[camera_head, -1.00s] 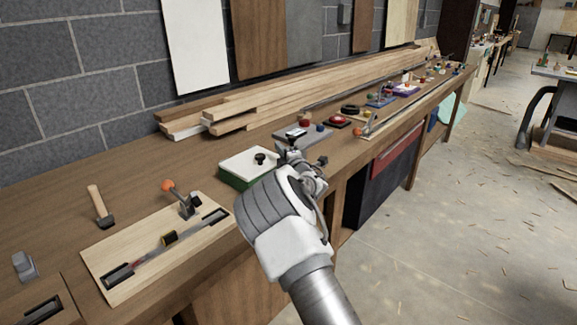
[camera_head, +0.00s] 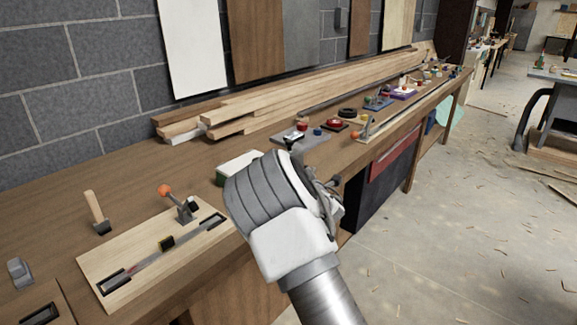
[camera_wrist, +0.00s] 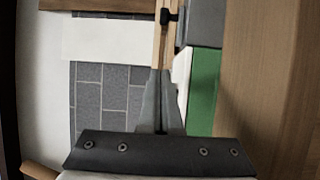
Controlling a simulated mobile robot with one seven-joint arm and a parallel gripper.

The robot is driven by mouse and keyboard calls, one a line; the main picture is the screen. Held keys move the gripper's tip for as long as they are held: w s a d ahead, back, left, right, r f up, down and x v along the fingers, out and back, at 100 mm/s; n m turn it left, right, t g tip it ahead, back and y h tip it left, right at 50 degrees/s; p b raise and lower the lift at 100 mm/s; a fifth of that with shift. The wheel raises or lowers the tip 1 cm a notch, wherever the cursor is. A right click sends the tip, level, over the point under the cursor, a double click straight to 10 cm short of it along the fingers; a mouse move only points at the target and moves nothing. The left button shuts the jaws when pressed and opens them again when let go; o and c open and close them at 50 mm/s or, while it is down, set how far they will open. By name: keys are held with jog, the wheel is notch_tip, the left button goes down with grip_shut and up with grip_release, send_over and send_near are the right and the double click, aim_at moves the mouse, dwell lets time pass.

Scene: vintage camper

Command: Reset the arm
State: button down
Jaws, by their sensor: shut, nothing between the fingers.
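My arm (camera_head: 290,225) reaches up from the bottom of the head view, over the front edge of the workbench. Its thick grey and white wrist part hides most of my gripper in that view. In the wrist view my gripper (camera_wrist: 160,76) shows with its two fingers together and nothing between them. Just right of the fingers is a green box with a white lid (camera_wrist: 203,85); I cannot tell whether they touch. In the head view the same box (camera_head: 238,165) is partly hidden behind my wrist.
A wooden board with a slot and an orange-knobbed lever (camera_head: 130,262) lies at the left of the workbench (camera_head: 60,225). Long planks (camera_head: 300,88) lie along the block wall.

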jog(key=s+d+r+m+g+h+p, duration=0.2)
jog(key=s+d+r+m+h, duration=0.25)
jog(key=d+r+m, duration=0.35)
jog(key=s+d+r+m+g+h+p, duration=0.1)
jog(key=s+d+r+m+h+p, duration=0.2)
jog(key=s+d+m, duration=0.5)
jog(key=s+r+m+g+p, duration=0.1)
jog(key=s+r+m+g, duration=0.1)
jog(key=s, duration=1.5)
jog(key=s+d+r+m+g+p, duration=0.1)
jog(key=s+m+g, duration=0.4)
jog(key=s, duration=1.3)
notch_tip(320, 180, up, 2)
jog(key=shift+g+p, duration=0.4)
jog(key=shift+p, duration=0.1)
